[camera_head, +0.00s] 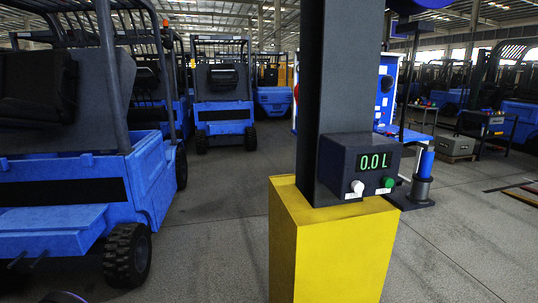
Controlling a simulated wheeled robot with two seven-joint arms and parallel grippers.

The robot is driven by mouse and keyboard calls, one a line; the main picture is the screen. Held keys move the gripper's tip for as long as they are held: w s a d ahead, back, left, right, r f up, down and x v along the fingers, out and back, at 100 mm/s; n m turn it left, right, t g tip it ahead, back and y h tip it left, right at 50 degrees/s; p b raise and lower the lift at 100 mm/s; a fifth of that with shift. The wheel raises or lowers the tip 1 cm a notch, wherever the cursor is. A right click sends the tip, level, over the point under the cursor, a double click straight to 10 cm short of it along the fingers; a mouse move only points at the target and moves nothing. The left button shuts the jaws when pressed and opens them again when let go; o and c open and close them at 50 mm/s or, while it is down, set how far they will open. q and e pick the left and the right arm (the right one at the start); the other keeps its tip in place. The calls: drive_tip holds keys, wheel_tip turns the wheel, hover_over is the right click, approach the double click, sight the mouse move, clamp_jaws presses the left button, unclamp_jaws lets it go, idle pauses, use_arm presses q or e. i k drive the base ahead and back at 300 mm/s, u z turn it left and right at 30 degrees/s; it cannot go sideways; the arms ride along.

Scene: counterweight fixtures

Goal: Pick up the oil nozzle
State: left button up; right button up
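What looks like the oil nozzle (425,163) is a blue upright cylinder standing in a grey cup-like holder (420,187). It is at the right side of the dark dispenser box (345,165), whose green display reads 0.0 L. A white knob (357,187) and a green knob (388,182) are on the front of the box. The lower part of the nozzle is hidden in the holder.
The dispenser stands on a yellow pedestal (325,255) with a dark post (345,80) rising above. A blue forklift (70,185) is close at left, with more forklifts (222,95) behind. A dark cart (487,125) is at right. The grey floor at right front is mostly clear.

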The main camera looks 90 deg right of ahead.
sight(427, 155)
drive_tip(key=z, duration=2.6)
